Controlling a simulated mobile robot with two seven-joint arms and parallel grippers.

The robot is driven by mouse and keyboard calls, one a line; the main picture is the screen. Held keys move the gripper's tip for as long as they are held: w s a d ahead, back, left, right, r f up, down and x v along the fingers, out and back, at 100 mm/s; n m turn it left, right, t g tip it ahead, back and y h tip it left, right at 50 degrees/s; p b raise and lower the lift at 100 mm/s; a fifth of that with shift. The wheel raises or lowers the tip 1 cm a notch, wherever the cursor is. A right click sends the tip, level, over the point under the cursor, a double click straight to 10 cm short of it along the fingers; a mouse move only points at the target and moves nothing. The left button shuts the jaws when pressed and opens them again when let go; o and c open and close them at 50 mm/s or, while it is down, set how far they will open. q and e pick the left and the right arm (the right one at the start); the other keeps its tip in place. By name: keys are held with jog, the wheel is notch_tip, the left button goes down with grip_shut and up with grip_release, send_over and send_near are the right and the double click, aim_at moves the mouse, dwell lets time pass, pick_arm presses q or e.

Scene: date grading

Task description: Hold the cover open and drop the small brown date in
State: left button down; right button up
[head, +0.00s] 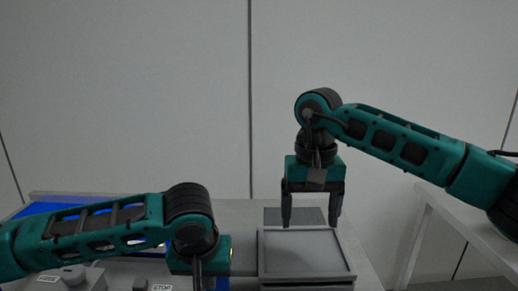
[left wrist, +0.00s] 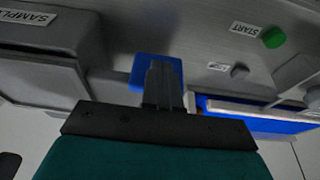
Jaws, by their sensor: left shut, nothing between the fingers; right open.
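A grey square framed panel (head: 305,252), which looks like the box cover, lies flat at the front centre right. It seems to be the panel beside the SAMPLE label in the left wrist view (left wrist: 38,75). My right gripper (head: 312,220) is open and empty, pointing down above the panel's far edge, apart from it as far as I can tell. My left gripper (head: 197,277) points down left of the panel. In the left wrist view its fingers (left wrist: 163,85) are shut and empty, in front of a small blue pad (left wrist: 144,67). I cannot see the small brown date.
A blue belt surface (head: 35,209) runs at the left behind my left arm. A green START button (left wrist: 274,38) shows in the left wrist view. A side table (head: 440,205) stands at the right.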

pick_arm(q)
jog(key=shift+s, duration=2.15)
jog(key=shift+r, duration=0.1)
jog(key=v, duration=0.8)
jog(key=shift+s, duration=0.35)
